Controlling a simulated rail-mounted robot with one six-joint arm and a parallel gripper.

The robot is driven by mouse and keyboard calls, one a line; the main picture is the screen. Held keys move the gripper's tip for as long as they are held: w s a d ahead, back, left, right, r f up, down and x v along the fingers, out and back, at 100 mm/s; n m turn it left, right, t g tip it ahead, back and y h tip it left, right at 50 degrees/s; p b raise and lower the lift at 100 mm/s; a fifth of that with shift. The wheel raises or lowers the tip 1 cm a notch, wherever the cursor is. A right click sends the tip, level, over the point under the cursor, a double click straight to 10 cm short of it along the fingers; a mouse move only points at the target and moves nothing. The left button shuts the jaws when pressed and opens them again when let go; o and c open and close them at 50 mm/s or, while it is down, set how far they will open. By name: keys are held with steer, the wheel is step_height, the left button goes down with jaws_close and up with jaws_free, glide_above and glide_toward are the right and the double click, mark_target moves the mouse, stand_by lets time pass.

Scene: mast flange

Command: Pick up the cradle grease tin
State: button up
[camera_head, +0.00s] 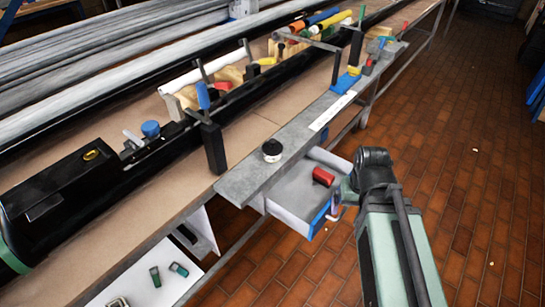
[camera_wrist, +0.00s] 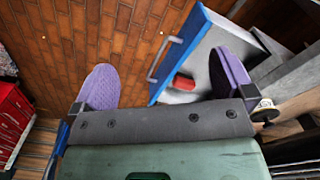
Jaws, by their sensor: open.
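In the wrist view, a small round object (camera_wrist: 264,112) at the right, beyond the finger, may be the same tin; I cannot be sure. My gripper (camera_wrist: 166,82) is open, its two purple finger pads wide apart with nothing between them. In the head view my arm stands right of the open drawer, to the right of the tin and apart from it. My fingers are not clearly visible there.
A pulled-out drawer (camera_head: 289,195) with a blue front holds a red object (camera_head: 323,176) below the plank. It also shows in the wrist view (camera_wrist: 210,60). Upright black posts (camera_head: 213,147) and a long black mast lie behind the tin. The brick floor at right is mostly clear.

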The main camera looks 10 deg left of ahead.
steer(key=w+a+f+n+y+b, duration=0.1)
steer(key=a+f+b, duration=0.2)
steer(key=f+b, duration=0.25)
steer(key=w+a+f+y+b, duration=0.1)
steer(key=a+f+b, duration=0.35)
steer(key=f, duration=0.25)
steer(key=n+t+y+b, duration=0.6)
steer(key=t+y+b, duration=0.3)
steer(key=t, duration=0.6)
glide_toward(273, 148)
steer(key=shift+h, duration=0.3)
steer(key=b+x, duration=0.1)
steer(key=x, duration=0.9)
steer(key=shift+r, duration=0.1)
steer(key=shift+s, duration=0.15)
steer(key=c, duration=0.9)
